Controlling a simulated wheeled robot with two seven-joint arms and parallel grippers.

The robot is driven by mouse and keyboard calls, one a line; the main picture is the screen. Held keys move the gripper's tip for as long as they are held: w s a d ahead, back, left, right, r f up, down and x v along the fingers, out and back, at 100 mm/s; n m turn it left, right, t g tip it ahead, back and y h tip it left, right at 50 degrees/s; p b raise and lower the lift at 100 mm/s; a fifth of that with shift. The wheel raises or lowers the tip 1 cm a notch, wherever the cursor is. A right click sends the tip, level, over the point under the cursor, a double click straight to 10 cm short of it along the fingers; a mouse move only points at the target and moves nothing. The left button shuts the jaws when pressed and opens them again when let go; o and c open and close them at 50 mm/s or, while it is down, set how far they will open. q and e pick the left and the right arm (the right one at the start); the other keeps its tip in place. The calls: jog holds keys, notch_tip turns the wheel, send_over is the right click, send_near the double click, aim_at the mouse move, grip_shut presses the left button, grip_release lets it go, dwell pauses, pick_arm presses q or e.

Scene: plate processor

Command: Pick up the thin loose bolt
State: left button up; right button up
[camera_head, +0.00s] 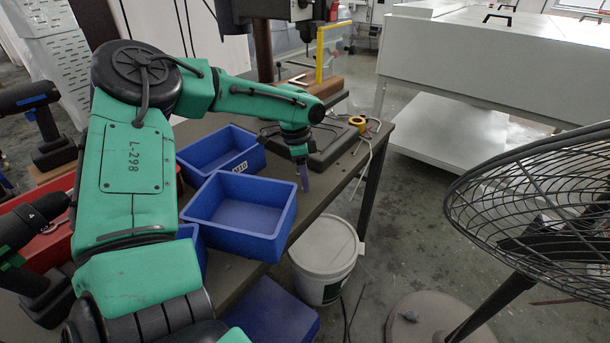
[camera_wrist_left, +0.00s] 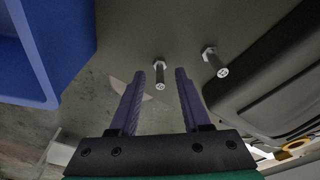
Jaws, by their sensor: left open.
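My left gripper (camera_head: 303,180) points down over the table, beside the dark moulded case and past the blue bins. In the left wrist view its two purple fingers (camera_wrist_left: 157,88) are apart with nothing gripped. Two metal bolts show there. The slimmer-looking bolt (camera_wrist_left: 160,76) lies in line with the gap between the fingers, not visibly touched by either. The other bolt (camera_wrist_left: 215,63) looks a little thicker and is to the right, outside the right finger and close to the case. I cannot make out the bolts in the head view. My right gripper is not in view.
An empty blue bin (camera_head: 245,215) stands beside the gripper, with another blue bin (camera_head: 215,152) behind it. The dark case (camera_head: 325,140) and a yellow tape roll (camera_head: 357,122) are on the table. A white bucket (camera_head: 326,255) and a fan (camera_head: 545,210) stand on the floor.

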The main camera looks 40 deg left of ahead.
pick_arm(q)
jog(key=shift+r, duration=0.1)
grip_shut()
